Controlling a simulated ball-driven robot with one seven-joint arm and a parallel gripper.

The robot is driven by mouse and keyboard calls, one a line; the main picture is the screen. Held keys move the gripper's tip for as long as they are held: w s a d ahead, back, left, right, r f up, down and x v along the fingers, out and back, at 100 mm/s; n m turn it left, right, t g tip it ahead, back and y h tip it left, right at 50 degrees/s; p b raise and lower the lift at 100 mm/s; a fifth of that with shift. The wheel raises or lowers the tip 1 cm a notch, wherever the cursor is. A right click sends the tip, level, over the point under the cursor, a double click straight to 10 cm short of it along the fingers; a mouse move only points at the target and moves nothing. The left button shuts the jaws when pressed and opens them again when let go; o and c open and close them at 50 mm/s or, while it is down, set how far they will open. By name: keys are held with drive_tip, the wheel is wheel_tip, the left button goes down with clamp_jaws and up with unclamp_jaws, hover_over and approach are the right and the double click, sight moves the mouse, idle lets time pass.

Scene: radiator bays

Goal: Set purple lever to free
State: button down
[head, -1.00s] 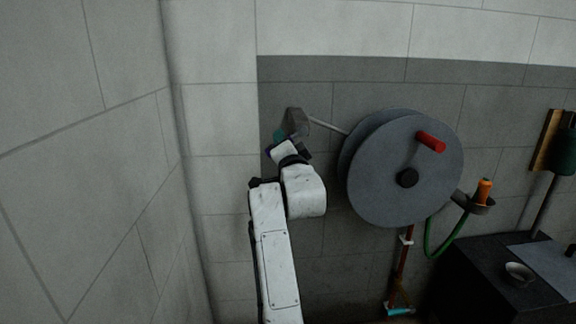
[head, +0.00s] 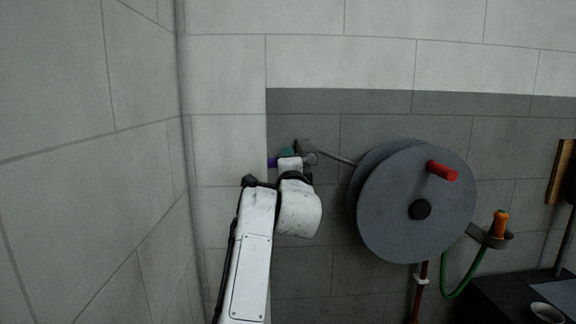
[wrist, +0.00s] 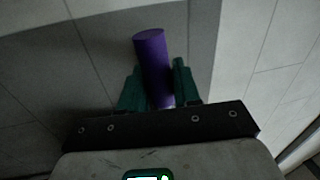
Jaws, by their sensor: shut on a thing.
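The purple lever (wrist: 153,62) shows in the wrist view as a purple cylindrical grip between the two green fingers of my gripper (wrist: 157,88). The fingers are shut on it, and its rounded end sticks out beyond them. In the head view a small purple piece of the lever (head: 272,162) shows at the left of my gripper (head: 287,153), close to the wall. My wrist hides most of the lever and its pivot. I cannot read any free marking.
A large grey reel (head: 415,208) with a red handle (head: 442,171) stands right of my arm. A grey rod (head: 338,158) runs toward it. An orange nozzle (head: 500,223) and green hose (head: 468,275) are further right. A side wall (head: 75,180) is at left.

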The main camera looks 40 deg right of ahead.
drive_tip(key=shift+d+f, duration=0.1)
drive_tip(key=c, duration=0.9)
unclamp_jaws()
drive_tip(key=shift+c, duration=0.2)
drive_tip(key=v, duration=1.1)
drive_tip(key=shift+p, duration=0.35)
drive_tip(key=shift+w, duration=0.1)
